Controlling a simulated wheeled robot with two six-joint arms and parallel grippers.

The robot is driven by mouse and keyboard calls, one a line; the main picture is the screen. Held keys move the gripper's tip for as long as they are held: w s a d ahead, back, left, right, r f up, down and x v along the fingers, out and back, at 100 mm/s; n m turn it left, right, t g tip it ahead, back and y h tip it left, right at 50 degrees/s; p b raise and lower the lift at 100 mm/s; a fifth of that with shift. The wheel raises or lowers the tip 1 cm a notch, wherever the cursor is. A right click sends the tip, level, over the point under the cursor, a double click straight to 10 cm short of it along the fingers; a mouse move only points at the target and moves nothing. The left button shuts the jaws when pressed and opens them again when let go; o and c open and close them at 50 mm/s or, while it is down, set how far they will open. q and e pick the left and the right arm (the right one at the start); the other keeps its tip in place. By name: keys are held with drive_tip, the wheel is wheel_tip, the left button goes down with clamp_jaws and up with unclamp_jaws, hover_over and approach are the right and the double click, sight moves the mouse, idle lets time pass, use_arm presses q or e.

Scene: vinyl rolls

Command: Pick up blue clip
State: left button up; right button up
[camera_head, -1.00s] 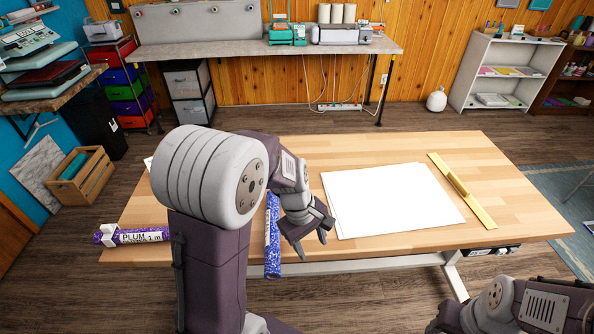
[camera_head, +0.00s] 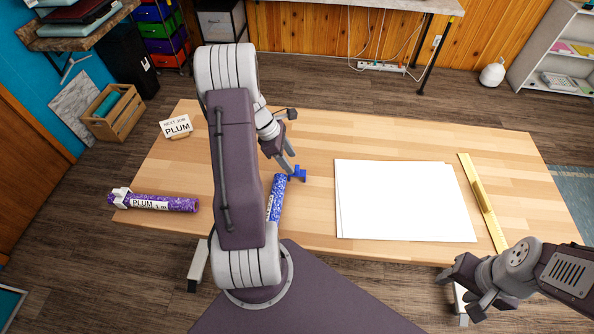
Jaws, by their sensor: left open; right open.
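A blue clip (camera_head: 299,173) sits at the far end of a blue patterned vinyl roll (camera_head: 276,200) on the wooden table. The roll is partly hidden behind my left arm. My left gripper (camera_head: 289,165) is open, with its fingertips close to the clip on its upper left side. I cannot tell whether they touch it. My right gripper (camera_head: 462,290) is open and empty, low at the right, in front of the table's edge.
A purple roll labelled PLUM (camera_head: 160,203) with a white clip (camera_head: 121,196) lies at the table's left end. A NEXT JOB PLUM card (camera_head: 176,127) stands behind it. White sheets (camera_head: 405,200) and a yellow ruler (camera_head: 483,205) lie to the right on the wooden table (camera_head: 380,145).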

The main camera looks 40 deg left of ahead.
sight(301, 173)
use_arm(q)
drive_tip(key=f, duration=0.1)
drive_tip(key=w+f, duration=0.1)
drive_tip(key=d+f, duration=0.1)
drive_tip(key=shift+w+f, duration=0.2)
drive_tip(key=shift+w, duration=0.2)
drive_tip(key=shift+s+d, duration=0.1)
drive_tip(key=shift+s, duration=0.05)
drive_tip(key=x, duration=0.4)
drive_tip(key=shift+s+d, duration=0.25)
drive_tip(key=shift+w+f, duration=0.3)
drive_tip(key=shift+f, duration=0.1)
drive_tip(key=shift+s+r, duration=0.1)
drive_tip(key=shift+s, duration=0.1)
drive_tip(key=c, duration=0.9)
drive_tip(key=shift+w, duration=0.1)
clamp_jaws()
